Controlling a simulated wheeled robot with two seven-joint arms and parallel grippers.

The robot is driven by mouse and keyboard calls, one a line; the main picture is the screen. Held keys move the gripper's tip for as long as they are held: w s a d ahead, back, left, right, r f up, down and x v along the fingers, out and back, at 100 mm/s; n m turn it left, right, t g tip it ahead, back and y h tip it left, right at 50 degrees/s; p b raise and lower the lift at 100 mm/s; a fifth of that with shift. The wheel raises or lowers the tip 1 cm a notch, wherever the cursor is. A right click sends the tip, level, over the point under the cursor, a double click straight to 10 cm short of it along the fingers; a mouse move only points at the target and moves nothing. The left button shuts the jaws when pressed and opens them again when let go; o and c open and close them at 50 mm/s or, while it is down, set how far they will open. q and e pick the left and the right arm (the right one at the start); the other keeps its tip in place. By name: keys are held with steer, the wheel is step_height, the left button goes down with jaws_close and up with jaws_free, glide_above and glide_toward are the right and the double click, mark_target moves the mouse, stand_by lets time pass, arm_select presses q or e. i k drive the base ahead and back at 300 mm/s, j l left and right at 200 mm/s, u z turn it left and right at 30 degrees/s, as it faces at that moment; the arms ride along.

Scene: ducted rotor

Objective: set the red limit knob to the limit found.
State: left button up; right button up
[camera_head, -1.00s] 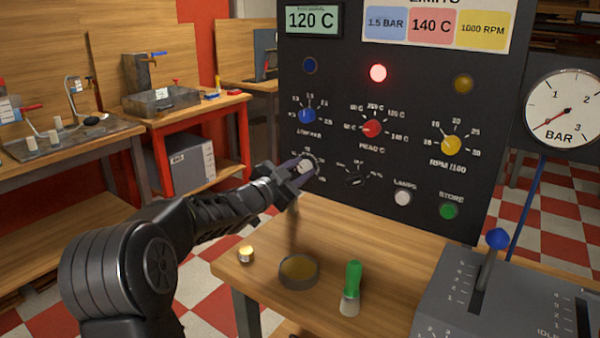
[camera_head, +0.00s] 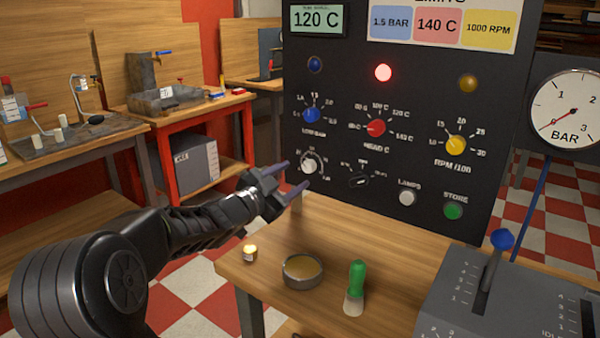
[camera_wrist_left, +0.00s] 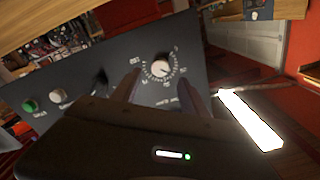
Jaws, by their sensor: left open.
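The red limit knob (camera_head: 376,127) sits in the middle of the dark panel (camera_head: 420,180), under a lit red lamp (camera_head: 383,72). Its pointer direction is too small to tell. The limits card shows 140 C on its red field (camera_head: 437,25); the display (camera_head: 317,20) reads 120 C. My left gripper (camera_head: 289,178) is open and empty, in front of the panel, below and left of the red knob. A white knob (camera_head: 309,166) is just beyond its fingers. In the left wrist view the white knob (camera_wrist_left: 160,69) shows between the open fingers, apart from them. My right gripper is not in view.
A blue knob (camera_head: 311,115) and a yellow knob (camera_head: 456,145) flank the red one. A small black knob (camera_head: 359,180), white button (camera_head: 407,198) and green button (camera_head: 453,211) sit below.

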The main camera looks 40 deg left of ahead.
mark_target(376, 128)
steer(key=k, duration=1)
